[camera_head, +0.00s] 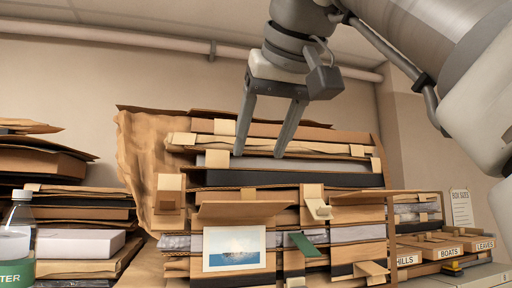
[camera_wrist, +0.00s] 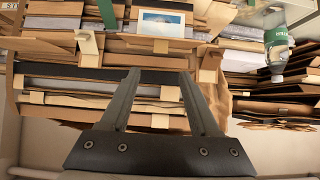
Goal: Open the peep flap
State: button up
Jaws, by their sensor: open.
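A cardboard cabinet front (camera_head: 275,175) carries several flaps and tabs; none is labelled as the peep flap, so I cannot tell which it is. A wide brown flap (camera_head: 240,210) juts out above a small sea picture (camera_head: 234,260). The wrist view shows this flap (camera_wrist: 150,46) and picture (camera_wrist: 163,20) upside down. A narrow flap with a pale curled tab (camera_head: 318,208) is right of the wide one. My gripper (camera_head: 260,154) is open and empty, pointing down before the upper layers, above the wide flap. Its two fingers also show in the wrist view (camera_wrist: 159,75).
Stacked boxes and folders (camera_head: 80,215) and a green-labelled bottle (camera_head: 17,240) stand at left. A green tab (camera_head: 304,244) sticks out right of the picture. Labelled open boxes (camera_head: 440,250) are at lower right.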

jog(key=shift+v, duration=1.55)
jog(key=shift+f, duration=0.1)
jog(key=s+d+f+m+g+h+b, duration=0.1)
jog(key=d+f+g+h+b, duration=0.2)
jog(key=f, duration=1.6)
jog(key=d+f+m+b, duration=0.1)
jog(key=d+f+b, duration=0.3)
jog(key=f, duration=1.5)
jog(key=s+d+f, duration=0.2)
jog(key=s+f, duration=0.1)
jog(key=f, duration=0.6)
jog(key=s+d+f+m+g, duration=0.1)
jog(key=s+d+f, duration=0.2)
jog(key=f, duration=0.6)
jog(key=shift+s+g, duration=0.3)
jog(key=shift+s, duration=0.25)
jog(key=shift+f, duration=0.1)
